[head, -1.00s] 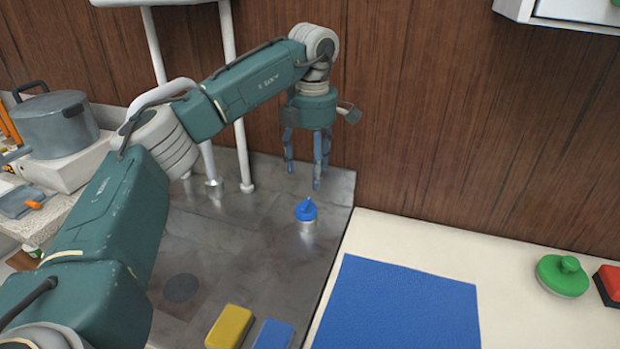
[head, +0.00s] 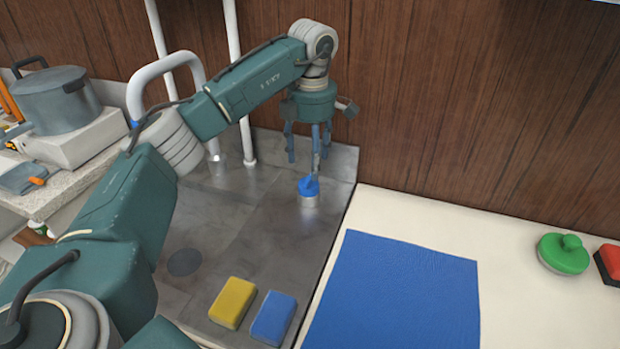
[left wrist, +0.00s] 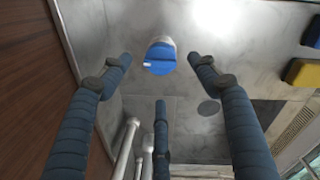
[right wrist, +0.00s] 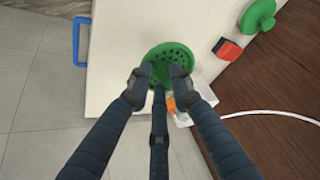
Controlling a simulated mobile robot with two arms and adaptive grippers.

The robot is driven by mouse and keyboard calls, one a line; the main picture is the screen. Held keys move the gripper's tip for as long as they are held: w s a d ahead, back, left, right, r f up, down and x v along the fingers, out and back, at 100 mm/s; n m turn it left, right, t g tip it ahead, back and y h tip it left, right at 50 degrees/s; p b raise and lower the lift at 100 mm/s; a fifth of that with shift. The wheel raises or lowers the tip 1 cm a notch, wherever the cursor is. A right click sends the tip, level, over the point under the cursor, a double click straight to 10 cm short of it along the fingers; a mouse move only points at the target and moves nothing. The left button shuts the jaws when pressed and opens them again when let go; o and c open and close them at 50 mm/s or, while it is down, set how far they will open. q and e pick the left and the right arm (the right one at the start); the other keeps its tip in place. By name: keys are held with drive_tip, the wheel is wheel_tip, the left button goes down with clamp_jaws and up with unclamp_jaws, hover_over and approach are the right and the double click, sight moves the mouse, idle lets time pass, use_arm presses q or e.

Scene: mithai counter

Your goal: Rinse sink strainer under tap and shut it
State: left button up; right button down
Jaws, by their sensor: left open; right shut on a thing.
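A blue tap knob (head: 309,187) on a short metal base stands on the grey metal sink surface (head: 235,220). My left gripper (head: 308,162) is open just above it, pointing down. In the left wrist view the knob (left wrist: 160,58) shows between and beyond the spread fingers. A white curved pipe (head: 165,66), seemingly the tap spout, rises behind my left arm; a small blue patch shows at its end. In the right wrist view my right gripper (right wrist: 158,82) is shut on a round green strainer with holes (right wrist: 170,53). The right gripper is outside the head view.
A yellow sponge (head: 232,302) and a blue sponge (head: 273,317) lie at the front of the metal surface. A blue mat (head: 395,295) lies on the cream counter (head: 420,215). A green knobbed lid (head: 563,254) sits at right. A pot (head: 58,102) stands at left.

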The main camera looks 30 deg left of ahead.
sight(309, 184)
use_arm(q)
drive_tip(key=f, duration=0.7)
drive_tip(key=shift+w+a+f+p, duration=0.1)
drive_tip(key=shift+w+a+p, duration=0.1)
drive_tip(key=shift+p, duration=0.1)
